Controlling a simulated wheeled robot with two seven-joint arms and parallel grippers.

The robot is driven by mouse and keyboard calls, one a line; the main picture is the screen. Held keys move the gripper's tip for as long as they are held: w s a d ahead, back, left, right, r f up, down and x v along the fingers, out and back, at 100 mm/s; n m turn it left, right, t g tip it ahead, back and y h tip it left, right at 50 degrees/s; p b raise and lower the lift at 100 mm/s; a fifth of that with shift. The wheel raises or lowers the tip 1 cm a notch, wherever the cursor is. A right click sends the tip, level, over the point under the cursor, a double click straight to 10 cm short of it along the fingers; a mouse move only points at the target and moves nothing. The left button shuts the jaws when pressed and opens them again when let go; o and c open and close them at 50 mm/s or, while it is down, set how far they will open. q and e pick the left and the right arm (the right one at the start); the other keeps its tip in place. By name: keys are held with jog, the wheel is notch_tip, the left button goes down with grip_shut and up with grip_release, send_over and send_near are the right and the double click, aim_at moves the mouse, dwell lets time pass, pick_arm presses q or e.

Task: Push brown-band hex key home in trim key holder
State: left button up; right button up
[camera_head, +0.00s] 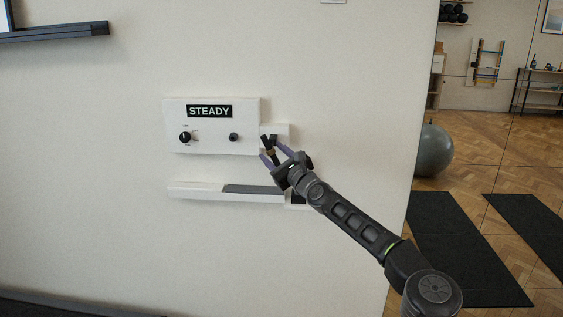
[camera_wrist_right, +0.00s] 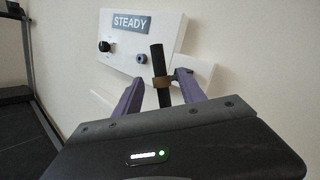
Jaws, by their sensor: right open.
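The brown-band hex key (camera_wrist_right: 156,58) is a black bar with a brown band low on its visible length. It stands between my right gripper's purple fingers. In the head view the key (camera_head: 266,141) shows small beside the white holder block (camera_head: 283,130) at the panel's right end. My right gripper (camera_head: 272,155) is open, with its fingers apart around the key; in the wrist view (camera_wrist_right: 158,88) a gap shows on the left. The right finger is close to the band, and contact is unclear. How deep the key sits is hidden. My left gripper is out of view.
A white wall panel (camera_head: 212,142) carries a STEADY display (camera_head: 209,111), a black knob (camera_head: 185,137) and a round dark fitting (camera_head: 233,137). Below is a white ledge (camera_head: 195,191) with a grey strip (camera_head: 252,189). The wall around is clear.

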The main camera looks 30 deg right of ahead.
jog(key=s+b, duration=0.2)
jog(key=s, duration=0.5)
jog(key=shift+s+f, duration=0.25)
jog(key=shift+f, duration=0.2)
dwell(0.4)
